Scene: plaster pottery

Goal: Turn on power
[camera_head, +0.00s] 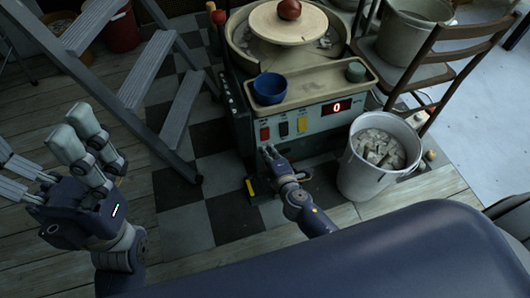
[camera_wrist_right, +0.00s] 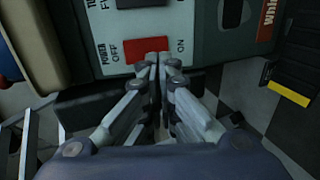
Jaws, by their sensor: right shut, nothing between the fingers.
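A small display (camera_head: 337,107) shows a lit red 0. My right gripper (camera_head: 269,149) is shut and empty, just below the red switch. In the wrist view its fingertips (camera_wrist_right: 158,58) are close to the switch's edge; I cannot tell if they touch. My left gripper (camera_head: 45,155) is open and empty at the left.
A white bucket of pale chunks (camera_head: 367,175) stands right of my right gripper. A grey stepladder (camera_head: 150,70) stands at the left. A blue bowl (camera_head: 270,88) sits on the wheel's tray. A black pedal with a yellow edge (camera_head: 250,188) lies on the checkered floor.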

